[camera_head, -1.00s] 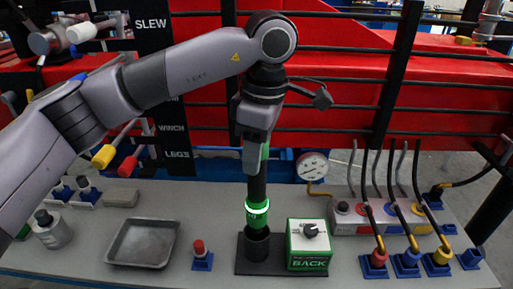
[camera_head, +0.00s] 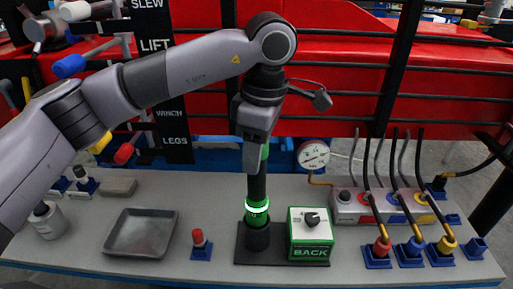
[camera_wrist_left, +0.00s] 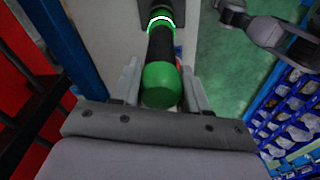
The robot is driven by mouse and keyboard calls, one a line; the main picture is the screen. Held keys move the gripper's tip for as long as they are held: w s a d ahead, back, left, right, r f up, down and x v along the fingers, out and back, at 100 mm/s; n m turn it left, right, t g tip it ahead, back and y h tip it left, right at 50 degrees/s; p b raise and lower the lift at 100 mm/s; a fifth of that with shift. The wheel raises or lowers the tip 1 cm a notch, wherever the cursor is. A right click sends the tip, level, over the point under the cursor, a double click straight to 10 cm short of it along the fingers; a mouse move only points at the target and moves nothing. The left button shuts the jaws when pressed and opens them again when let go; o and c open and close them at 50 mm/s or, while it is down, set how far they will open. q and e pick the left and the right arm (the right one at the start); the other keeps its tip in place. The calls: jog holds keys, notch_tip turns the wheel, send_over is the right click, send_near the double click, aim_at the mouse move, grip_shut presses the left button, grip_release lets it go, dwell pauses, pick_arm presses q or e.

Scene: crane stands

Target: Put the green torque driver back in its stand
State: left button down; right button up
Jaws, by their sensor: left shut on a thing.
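The green torque driver (camera_head: 257,190) is a black upright shaft with green bands and a lit green ring. My left gripper (camera_head: 255,150) is shut on its upper part, from above. The driver's green end cap (camera_wrist_left: 161,84) shows between the fingers in the left wrist view. Its lower end meets the black cup of the stand (camera_head: 257,240); how deep it sits is hidden. The stand has a dark base plate and a green-and-white box (camera_head: 310,235) with a dial, marked BACK. A grey arm part of mine (camera_wrist_left: 270,32) shows at the wrist view's upper right.
On the grey bench are a metal tray (camera_head: 142,233), a red-topped piece in a blue holder (camera_head: 200,245), and a gauge (camera_head: 313,155). Several coloured plugs with cables (camera_head: 412,250) stand at right. Black rails and a red machine are behind.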

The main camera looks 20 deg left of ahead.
pick_arm(q)
jog(key=shift+f+b, duration=1.05)
jog(key=shift+f, duration=0.4)
jog(key=shift+c, duration=2.4)
grip_release()
jog(key=shift+f, duration=0.15)
jog(key=shift+d+r+p, duration=0.15)
jog(key=shift+r+p, duration=0.8)
jog(key=shift+r, duration=0.35)
jog(key=shift+d+r+p, duration=0.15)
jog(key=shift+r+p, duration=0.75)
jog(key=shift+r, duration=0.4)
